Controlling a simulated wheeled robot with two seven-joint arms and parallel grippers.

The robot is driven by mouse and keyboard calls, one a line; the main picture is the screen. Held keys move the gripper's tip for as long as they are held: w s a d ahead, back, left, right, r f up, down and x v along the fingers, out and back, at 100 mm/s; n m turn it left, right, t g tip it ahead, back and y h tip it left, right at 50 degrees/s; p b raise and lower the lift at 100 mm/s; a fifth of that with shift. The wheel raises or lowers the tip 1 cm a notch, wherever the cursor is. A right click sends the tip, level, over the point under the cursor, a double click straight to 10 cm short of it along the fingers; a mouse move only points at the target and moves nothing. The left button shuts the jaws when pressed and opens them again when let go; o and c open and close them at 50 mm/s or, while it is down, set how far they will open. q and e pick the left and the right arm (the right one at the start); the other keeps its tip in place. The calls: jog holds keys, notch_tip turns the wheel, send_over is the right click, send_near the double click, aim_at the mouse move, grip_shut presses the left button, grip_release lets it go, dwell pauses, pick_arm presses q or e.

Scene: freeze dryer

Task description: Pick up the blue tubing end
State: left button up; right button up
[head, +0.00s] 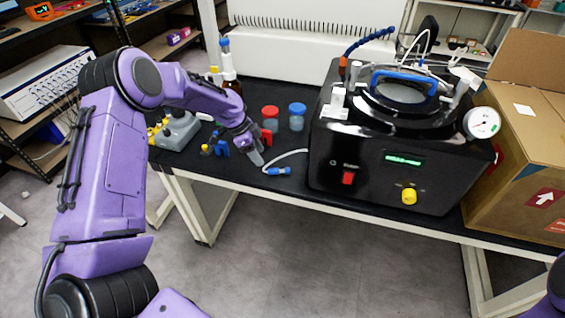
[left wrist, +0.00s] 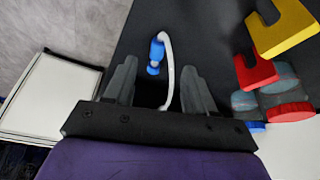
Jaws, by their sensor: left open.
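The blue tubing end (head: 278,171) lies on the black tabletop near its front edge, at the end of a white tube that runs to the black freeze dryer (head: 330,180). My left gripper (head: 258,158) is just left of the blue end and apart from it. In the left wrist view the blue tubing end (left wrist: 156,56) lies beyond the fingertips, roughly between their lines. The left gripper (left wrist: 158,75) is open with nothing between its fingers; the white tube (left wrist: 169,70) curves down between them. My right gripper does not show.
Red-capped (head: 270,118) and blue-capped (head: 297,116) jars stand behind the gripper. Red and yellow blocks (left wrist: 283,35) lie close to its right in the wrist view. A grey device (head: 178,131) is at left; a cardboard box (head: 520,150) is at right.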

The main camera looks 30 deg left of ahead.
aim_at(269, 170)
pick_arm(q)
jog(key=shift+x, duration=0.85)
jog(key=shift+s+d+f+p, duration=0.35)
jog(key=shift+s+f+p, duration=0.05)
jog(key=shift+s+f, duration=0.05)
jog(key=p+x, duration=0.1)
jog(key=x, duration=0.1)
jog(key=w+x, duration=0.1)
jog(key=x, duration=0.2)
jog(key=shift+a+f+p, duration=0.15)
jog(key=shift+f+p, duration=0.05)
jog(key=shift+p, duration=0.15)
jog(key=shift+s+r, duration=0.15)
jog(key=shift+c, duration=0.6)
grip_shut()
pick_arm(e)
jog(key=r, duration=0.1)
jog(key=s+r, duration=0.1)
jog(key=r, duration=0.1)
